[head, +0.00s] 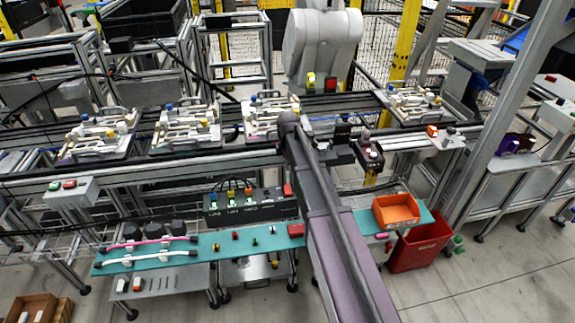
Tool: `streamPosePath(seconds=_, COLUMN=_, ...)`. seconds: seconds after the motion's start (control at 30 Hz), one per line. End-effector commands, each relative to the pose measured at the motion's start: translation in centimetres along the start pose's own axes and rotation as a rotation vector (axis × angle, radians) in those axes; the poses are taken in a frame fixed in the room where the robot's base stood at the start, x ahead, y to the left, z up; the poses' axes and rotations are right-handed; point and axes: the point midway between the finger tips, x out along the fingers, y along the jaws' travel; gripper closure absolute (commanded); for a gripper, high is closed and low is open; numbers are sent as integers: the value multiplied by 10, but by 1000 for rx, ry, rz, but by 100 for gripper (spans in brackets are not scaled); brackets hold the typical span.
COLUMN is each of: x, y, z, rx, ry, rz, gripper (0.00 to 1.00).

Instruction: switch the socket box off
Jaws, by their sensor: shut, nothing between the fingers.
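The socket box (250,214) seems to be the long black box behind the teal shelf, left of my arm. Its front has white lettering and several small green lights. Orange and yellow parts stand along its top. A red block (288,190) sits at its right end, close to my arm; I cannot tell whether it is the switch. My purple-grey arm rises from the bottom edge to the pallet rail and passes right of the box. I cannot make out my gripper's fingers; they seem hidden by the arm or lost among dark parts near the rail.
The teal shelf (215,249) carries pink and white cables (150,243), small coloured parts and an orange bin (396,211). A red crate (420,247) stands at its right. Several loaded pallets (186,127) line the rail behind. The grey floor at lower right is clear.

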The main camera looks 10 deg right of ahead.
Motion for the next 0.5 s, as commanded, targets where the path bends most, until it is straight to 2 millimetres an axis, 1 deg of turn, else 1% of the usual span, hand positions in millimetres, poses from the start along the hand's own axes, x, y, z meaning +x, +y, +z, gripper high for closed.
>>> streamPosePath(seconds=0.03, x=-7, y=-1, z=0, rx=0, ry=0, rz=0, gripper=100)
streamPosePath(seconds=0.2, x=-13, y=-2, z=0, rx=0, ry=0, rz=0, gripper=100)
streamPosePath(seconds=0.5, x=-15, y=-2, z=0, rx=0, ry=0, rz=0, gripper=100)
